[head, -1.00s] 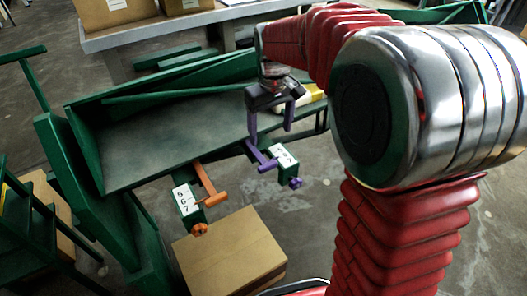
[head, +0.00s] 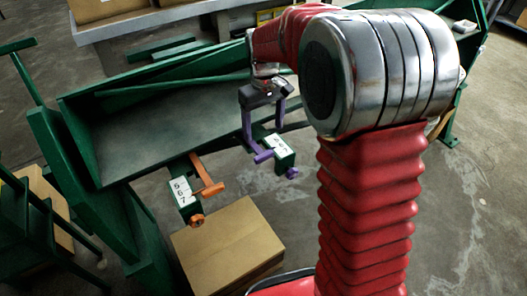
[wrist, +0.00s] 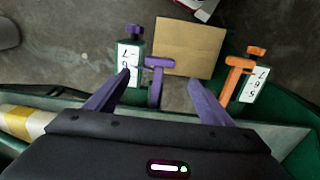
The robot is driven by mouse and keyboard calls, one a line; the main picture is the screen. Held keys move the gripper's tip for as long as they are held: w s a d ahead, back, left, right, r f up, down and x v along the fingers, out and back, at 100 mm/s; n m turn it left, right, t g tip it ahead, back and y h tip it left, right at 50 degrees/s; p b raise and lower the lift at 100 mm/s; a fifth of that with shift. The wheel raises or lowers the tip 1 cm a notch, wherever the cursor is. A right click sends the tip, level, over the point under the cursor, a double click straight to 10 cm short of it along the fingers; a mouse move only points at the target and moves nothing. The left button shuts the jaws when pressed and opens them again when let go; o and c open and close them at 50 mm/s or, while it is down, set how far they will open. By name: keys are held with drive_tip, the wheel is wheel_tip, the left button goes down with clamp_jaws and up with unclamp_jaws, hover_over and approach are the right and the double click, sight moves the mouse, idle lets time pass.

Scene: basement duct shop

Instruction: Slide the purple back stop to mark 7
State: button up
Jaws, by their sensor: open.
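The purple back stop (head: 263,156) has a T-shaped handle on a bar at the front of the green bench. It also shows in the wrist view (wrist: 157,63). Beside it is a green block with a white number plate (head: 276,146) and a purple knob (head: 292,172). In the wrist view the plate (wrist: 128,52) reads 7 and 6, partly covered by a finger. My gripper (head: 264,134) is open and empty just above the handle. In the wrist view its purple fingers (wrist: 160,79) appear on either side of the bar. I cannot tell whether they touch it.
An orange stop (head: 206,188) with its plate (head: 182,192) marked 5, 6, 7 and an orange knob (head: 197,219) stands to the left. A cardboard box (head: 227,245) lies below. The green trough (head: 150,140) extends behind. Concrete floor is open at right.

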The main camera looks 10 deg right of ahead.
sight(264, 155)
wheel_tip(264, 155, down, 11)
drive_tip(key=shift+f, duration=0.15)
idle(0.4)
drive_tip(key=shift+c, duration=0.4)
drive_tip(key=c, duration=1.4)
drive_tip(key=shift+s+d, duration=0.2)
drive_tip(key=shift+s, duration=0.55)
drive_tip(key=shift+s+d, duration=0.2)
drive_tip(key=shift+s, duration=0.5)
drive_tip(key=shift+c, duration=0.2)
drive_tip(key=shift+s+d, duration=0.15)
drive_tip(key=shift+s, duration=0.05)
drive_tip(key=o, duration=1.5)
